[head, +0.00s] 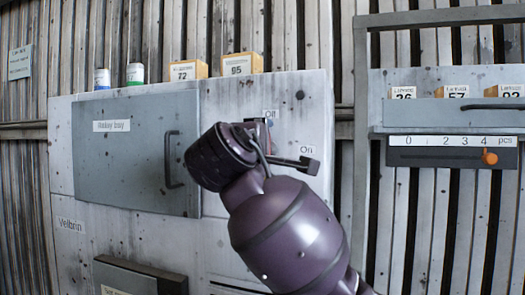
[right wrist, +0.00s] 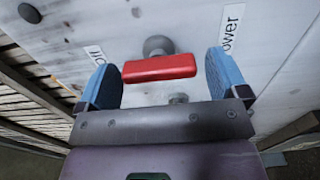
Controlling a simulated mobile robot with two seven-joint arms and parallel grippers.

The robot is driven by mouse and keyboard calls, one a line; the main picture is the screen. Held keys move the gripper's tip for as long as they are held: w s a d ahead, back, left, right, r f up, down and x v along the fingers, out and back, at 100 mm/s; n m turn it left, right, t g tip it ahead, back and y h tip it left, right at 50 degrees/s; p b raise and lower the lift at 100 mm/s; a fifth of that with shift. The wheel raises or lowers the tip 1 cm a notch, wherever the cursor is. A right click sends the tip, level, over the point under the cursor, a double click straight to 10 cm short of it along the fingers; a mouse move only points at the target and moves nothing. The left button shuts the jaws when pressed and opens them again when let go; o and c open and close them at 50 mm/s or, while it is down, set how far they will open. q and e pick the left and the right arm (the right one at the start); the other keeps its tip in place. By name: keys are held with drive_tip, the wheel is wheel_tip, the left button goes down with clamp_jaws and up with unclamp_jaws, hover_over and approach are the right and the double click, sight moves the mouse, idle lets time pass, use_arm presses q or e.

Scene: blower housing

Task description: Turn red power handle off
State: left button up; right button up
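The red power handle (right wrist: 160,67) shows in the right wrist view as a short red bar on a round grey mount on the pale panel. My right gripper (right wrist: 162,75) is open, with one blue finger beyond each end of the bar and visible gaps at both sides. In the head view my purple right arm covers most of the handle area. The "Off" label (head: 270,113) is above and the "On" label (head: 307,150) is to the right. The handle's exact setting cannot be told. My left gripper is not in view.
The grey "Heavy bay" door (head: 125,160) with its bar handle (head: 173,160) is left of my arm. Small boxes (head: 240,64) and cans (head: 135,74) stand on the housing's top. A slider panel with an orange knob (head: 490,157) is at right.

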drive_tip(key=shift+o, duration=0.3)
drive_tip(key=shift+s, duration=0.1)
use_arm(q)
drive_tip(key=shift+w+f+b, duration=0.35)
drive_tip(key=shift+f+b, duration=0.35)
drive_tip(key=shift+b, duration=0.55)
use_arm(e)
drive_tip(key=v, duration=1)
drive_tip(key=shift+s, duration=0.35)
drive_tip(key=shift+a+r, duration=0.1)
